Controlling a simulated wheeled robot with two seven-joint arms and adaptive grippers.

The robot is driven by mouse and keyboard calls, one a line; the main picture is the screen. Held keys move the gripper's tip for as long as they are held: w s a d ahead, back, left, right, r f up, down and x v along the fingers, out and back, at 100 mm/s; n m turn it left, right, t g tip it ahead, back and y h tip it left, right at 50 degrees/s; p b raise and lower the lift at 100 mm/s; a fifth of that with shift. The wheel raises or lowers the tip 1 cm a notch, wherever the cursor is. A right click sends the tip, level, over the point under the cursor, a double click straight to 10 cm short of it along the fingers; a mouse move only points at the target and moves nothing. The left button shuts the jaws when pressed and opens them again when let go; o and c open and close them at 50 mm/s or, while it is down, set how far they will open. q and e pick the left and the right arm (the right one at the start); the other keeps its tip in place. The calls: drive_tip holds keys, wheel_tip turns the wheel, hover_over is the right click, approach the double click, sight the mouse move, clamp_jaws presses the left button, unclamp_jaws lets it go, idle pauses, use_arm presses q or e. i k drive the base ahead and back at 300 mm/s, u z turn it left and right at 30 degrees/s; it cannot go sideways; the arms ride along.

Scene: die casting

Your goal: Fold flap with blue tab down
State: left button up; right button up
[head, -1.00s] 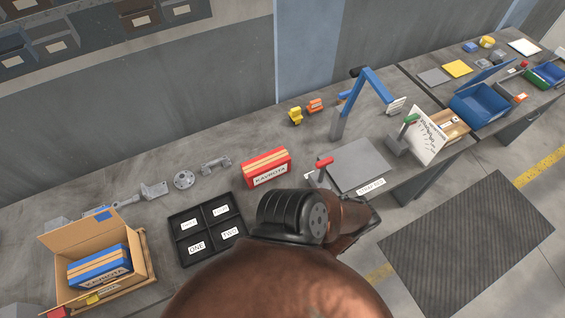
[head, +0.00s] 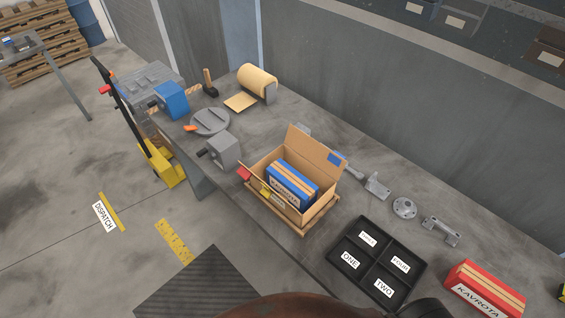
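An open cardboard box (head: 322,208) stands on the bench in the middle of the head view. Its back flap (head: 312,150) stands raised, and a blue tab (head: 337,158) sits at that flap's upper right edge. A red tab (head: 244,174) shows at the box's left corner and a yellow tab (head: 266,192) at its front left side. A blue KAVROTA carton (head: 292,184) lies inside the box. Neither gripper is in view; only parts of my arm show along the bottom edge.
A black tray (head: 340,276) with numbered compartments is right of the box. Metal parts, including a round flange (head: 404,208), lie behind it. A red KAVROTA carton (head: 484,289) is at lower right. A grey block (head: 224,151) and a paper roll (head: 257,83) stand left and behind.

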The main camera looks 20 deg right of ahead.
sight(333, 164)
drive_tip(key=z, duration=0.85)
drive_tip(key=k, duration=0.4)
drive_tip(key=z, duration=1.25)
